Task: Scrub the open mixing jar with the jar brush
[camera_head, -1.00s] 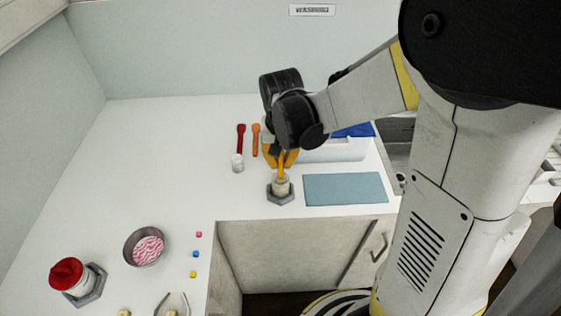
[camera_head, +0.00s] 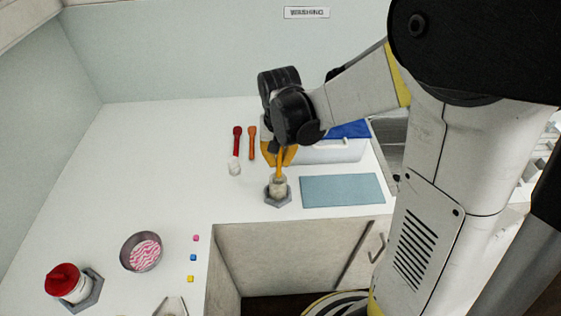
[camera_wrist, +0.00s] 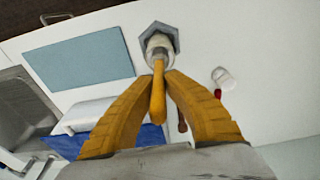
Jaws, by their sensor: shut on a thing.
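My gripper (camera_head: 279,156) has yellow fingers closed on the orange handle of the jar brush (camera_wrist: 158,95). The brush points down, and its head is inside or right at the mouth of the open mixing jar (camera_head: 278,187); the bristles are hidden. The jar is small and pale and stands in a grey hexagonal holder (camera_head: 278,200) on the counter. In the wrist view the jar (camera_wrist: 158,48) sits just beyond the fingertips, in line with the handle, with the hexagonal holder (camera_wrist: 160,30) around it.
A blue mat (camera_head: 342,190) lies right of the jar. A white bin with blue content (camera_head: 340,150) stands behind the mat. Red (camera_head: 237,143) and orange (camera_head: 252,143) tools lie to the left.

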